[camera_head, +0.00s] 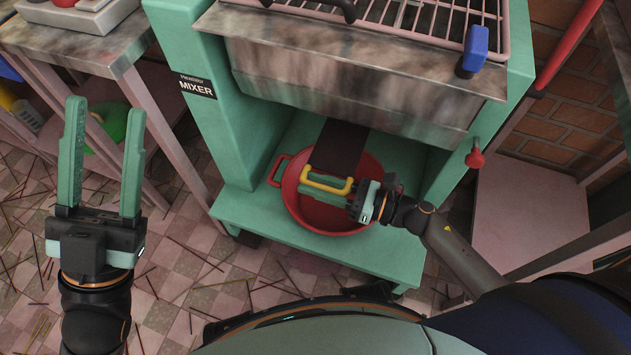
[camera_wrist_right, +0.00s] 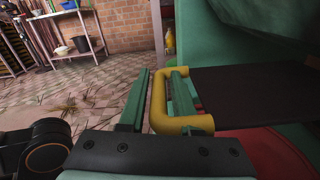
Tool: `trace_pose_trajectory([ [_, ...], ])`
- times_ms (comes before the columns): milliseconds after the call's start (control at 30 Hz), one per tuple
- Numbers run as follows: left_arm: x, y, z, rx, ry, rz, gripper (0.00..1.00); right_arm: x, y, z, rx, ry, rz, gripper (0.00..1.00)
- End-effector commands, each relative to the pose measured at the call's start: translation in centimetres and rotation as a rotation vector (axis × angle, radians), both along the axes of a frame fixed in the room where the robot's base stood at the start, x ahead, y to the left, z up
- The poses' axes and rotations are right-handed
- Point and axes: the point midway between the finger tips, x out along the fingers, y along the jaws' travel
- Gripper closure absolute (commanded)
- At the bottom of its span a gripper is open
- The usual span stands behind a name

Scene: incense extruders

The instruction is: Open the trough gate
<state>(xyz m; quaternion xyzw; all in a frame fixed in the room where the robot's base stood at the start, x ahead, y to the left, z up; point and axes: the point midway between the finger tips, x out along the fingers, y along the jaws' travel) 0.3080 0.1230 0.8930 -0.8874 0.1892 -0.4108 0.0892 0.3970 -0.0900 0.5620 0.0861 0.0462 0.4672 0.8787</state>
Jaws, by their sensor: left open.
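The trough (camera_head: 350,85) is a stained metal box in the green mixer frame. Its gate, a dark flat panel (camera_head: 338,146), sticks out below the trough's front, with a yellow handle (camera_head: 328,183) at its near end. In the right wrist view the dark panel (camera_wrist_right: 260,92) runs off to the right from the yellow handle (camera_wrist_right: 158,105). My right gripper (camera_head: 325,190) is at this handle, one finger through its loop and the other outside, closed around the bar. My left gripper (camera_head: 103,155) is open and empty, away from the mixer at the left.
A red basin (camera_head: 335,222) sits on the green lower shelf (camera_head: 245,212) beneath the gate. A red knob (camera_head: 475,159) is on the frame's right side, and a blue handle (camera_head: 476,46) is at the trough's right. A metal table (camera_head: 85,40) stands at left. Sticks litter the tiled floor.

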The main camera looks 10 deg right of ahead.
Motion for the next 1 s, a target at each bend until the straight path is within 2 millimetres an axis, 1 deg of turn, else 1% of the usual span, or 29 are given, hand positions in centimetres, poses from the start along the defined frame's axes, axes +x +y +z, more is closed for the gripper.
trace_pose_trajectory([
  [133, 0.0, 0.0, 0.0, 0.000, 0.000, 0.000, 0.50, -0.1, -0.1, 0.0, 0.000, 0.001, -0.001, 0.68],
  [233, 0.0, 0.0, 0.1, 0.000, 0.001, 0.000, 0.50, -0.5, -0.7, 0.0, -0.001, 0.002, -0.002, 0.68],
  [367, 0.0, 0.0, 0.3, 0.002, -0.001, 0.001, 0.50, -1.8, -2.6, 0.0, -0.003, 0.004, -0.002, 0.68],
  [500, 0.0, 0.0, 0.6, 0.005, -0.003, 0.003, 0.50, -3.5, -5.2, -0.1, -0.003, 0.006, -0.002, 0.68],
  [700, -0.1, 0.0, 0.9, 0.008, -0.008, 0.007, 0.50, -5.7, -8.4, 0.0, -0.002, 0.003, -0.001, 0.68],
  [833, 0.0, 0.1, 1.0, 0.009, -0.010, 0.011, 0.50, -6.6, -9.8, 0.0, -0.001, 0.002, -0.001, 0.68],
  [1000, 0.0, 0.1, 1.1, 0.009, -0.011, 0.014, 0.50, -7.0, -10.4, 0.0, 0.000, 0.000, 0.000, 0.68],
])
